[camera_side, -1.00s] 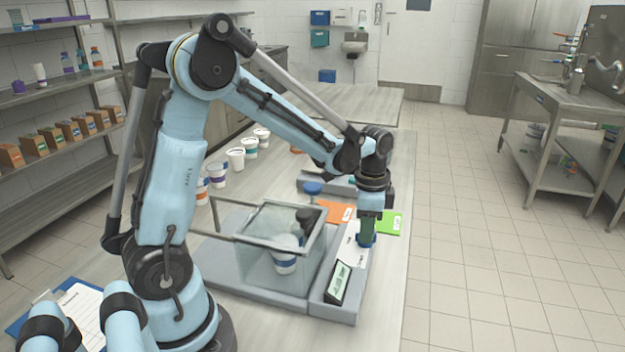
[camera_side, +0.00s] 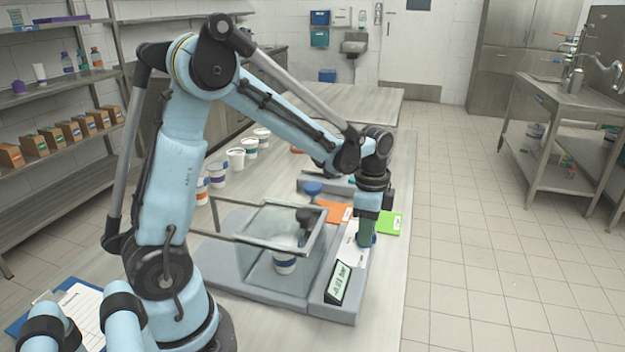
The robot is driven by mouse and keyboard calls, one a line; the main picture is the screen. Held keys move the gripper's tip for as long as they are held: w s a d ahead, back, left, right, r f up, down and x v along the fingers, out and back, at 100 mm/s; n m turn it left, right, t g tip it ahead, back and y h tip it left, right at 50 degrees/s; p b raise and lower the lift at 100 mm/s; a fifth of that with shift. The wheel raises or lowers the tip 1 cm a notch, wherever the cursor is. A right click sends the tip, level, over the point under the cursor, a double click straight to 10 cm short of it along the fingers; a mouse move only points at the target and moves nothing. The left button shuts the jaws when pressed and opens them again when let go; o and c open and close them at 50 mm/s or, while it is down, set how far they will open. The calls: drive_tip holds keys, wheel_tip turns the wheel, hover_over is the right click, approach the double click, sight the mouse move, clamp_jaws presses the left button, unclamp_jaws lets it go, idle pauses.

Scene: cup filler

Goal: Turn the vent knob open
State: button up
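My gripper (camera_side: 364,240) points down at the right-hand block of the filler machine (camera_side: 338,303), behind the small display (camera_side: 338,284). A blue knob (camera_side: 373,240) shows at the fingertips, mostly hidden behind them. The gripper is at the knob, but I cannot tell whether the fingers are closed on it. A glass-walled chamber (camera_side: 262,255) stands on the grey base left of the gripper. A white cup with a blue band (camera_side: 285,263) stands inside it, below a dark nozzle (camera_side: 304,214).
A second blue knob-like part (camera_side: 312,188) stands behind the chamber. Several white cups (camera_side: 236,158) stand at the back left. The table's right edge is close to the gripper.

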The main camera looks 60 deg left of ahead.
drive_tip(key=shift+o, duration=0.8)
drive_tip(key=shift+r, duration=0.15)
wheel_tip(320, 180, up, 12)
drive_tip(key=s+d+f+n+t, duration=0.3)
drive_tip(key=s+d+n+t, duration=0.3)
drive_tip(key=s+n, duration=0.3)
drive_tip(key=shift+s+f+t, duration=0.25)
drive_tip(key=shift+s+t, duration=0.15)
drive_tip(key=shift+t, duration=0.2)
